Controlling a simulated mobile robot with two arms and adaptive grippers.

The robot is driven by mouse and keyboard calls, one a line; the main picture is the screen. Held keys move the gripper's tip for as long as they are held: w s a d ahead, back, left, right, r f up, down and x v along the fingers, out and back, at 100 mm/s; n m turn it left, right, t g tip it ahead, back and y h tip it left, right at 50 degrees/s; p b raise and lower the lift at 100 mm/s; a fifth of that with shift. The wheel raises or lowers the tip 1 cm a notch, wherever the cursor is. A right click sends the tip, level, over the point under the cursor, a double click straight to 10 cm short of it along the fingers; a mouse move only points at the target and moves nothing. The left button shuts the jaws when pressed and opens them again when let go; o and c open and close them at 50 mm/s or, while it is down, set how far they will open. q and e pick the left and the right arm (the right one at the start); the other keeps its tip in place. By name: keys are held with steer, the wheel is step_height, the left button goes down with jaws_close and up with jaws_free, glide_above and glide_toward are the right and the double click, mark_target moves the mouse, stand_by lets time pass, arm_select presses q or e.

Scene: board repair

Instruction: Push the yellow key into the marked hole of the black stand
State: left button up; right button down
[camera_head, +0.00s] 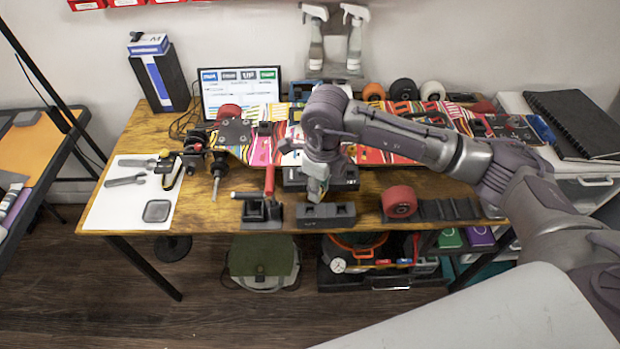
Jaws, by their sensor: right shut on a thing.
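The black stand (326,216) is a low block near the table's front edge, with light lettering on its front face. My right gripper (316,196) points down just above the stand's left part. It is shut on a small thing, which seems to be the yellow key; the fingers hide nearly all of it. I cannot tell whether its tip touches the stand or sits in a hole. The marked hole cannot be made out at this size. My left gripper is not in view.
A red wheel (399,201) and a black rack (447,210) are to the right. The colourful skateboard (385,150) lies behind. A white mat (115,208) with tools is at the left.

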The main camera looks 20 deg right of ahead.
steer(key=w+f+m, duration=0.1)
steer(key=m, duration=0.4)
steer(key=w+f+m, duration=0.1)
steer(key=f+m, duration=0.1)
steer(key=m, duration=0.3)
steer(key=w+a+f+m, duration=0.1)
steer(key=f+m, duration=0.1)
steer(key=m, duration=0.4)
steer(key=shift+w+f+p, duration=0.15)
steer(key=shift+f+p, duration=0.05)
steer(key=shift+p, duration=0.2)
arm_select(q)
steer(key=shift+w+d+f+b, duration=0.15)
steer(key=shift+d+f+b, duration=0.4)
steer(key=shift+b, duration=0.65)
arm_select(e)
steer(key=shift+f, duration=1.6)
arm_select(q)
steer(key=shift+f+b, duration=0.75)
steer(key=shift+b, duration=0.05)
arm_select(e)
steer(key=shift+f, duration=1)
steer(key=c, duration=0.9)
jaws_free()
